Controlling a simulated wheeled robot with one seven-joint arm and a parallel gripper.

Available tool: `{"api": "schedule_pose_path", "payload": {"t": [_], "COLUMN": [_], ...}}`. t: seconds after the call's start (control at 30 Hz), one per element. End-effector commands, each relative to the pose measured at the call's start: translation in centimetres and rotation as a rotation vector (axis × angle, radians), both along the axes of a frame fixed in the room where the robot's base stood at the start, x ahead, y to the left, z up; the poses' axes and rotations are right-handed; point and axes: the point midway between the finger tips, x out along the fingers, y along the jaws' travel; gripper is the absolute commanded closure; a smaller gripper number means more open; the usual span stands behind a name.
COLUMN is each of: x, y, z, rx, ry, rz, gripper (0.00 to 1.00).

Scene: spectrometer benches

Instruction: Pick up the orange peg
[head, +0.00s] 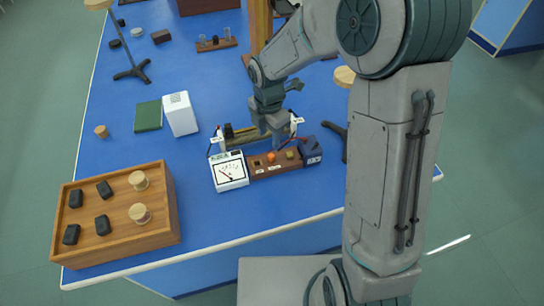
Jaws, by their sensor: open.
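The orange peg (272,156) is small, with only its round top clearly showing. It stands in a brown wooden block (266,172) on the blue bench, between a dark spot on the left and an olive-yellow peg (291,153) on the right. My gripper (274,138) is open, pointing down, just behind and above the orange peg in the picture. It appears apart from the peg, though its fingertips are small and partly lost against the apparatus behind.
A wooden box with black blocks and round pegs (118,240) stands front left. A white box (180,114) and green book (148,116) lie left. The bench's front middle is clear.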

Motion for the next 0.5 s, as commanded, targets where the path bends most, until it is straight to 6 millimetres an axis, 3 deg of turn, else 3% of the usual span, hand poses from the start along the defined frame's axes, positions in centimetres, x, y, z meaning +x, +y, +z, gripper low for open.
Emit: {"api": "schedule_pose_path", "payload": {"t": [0.2,0.5], "x": [0.0,0.2], "y": [0.0,-0.2], "z": [-3.8,-5.8], "rx": [0.000,-0.001], "ry": [0.004,0.003], "rz": [-0.002,-0.003], "gripper": [0.56,0.56]}}
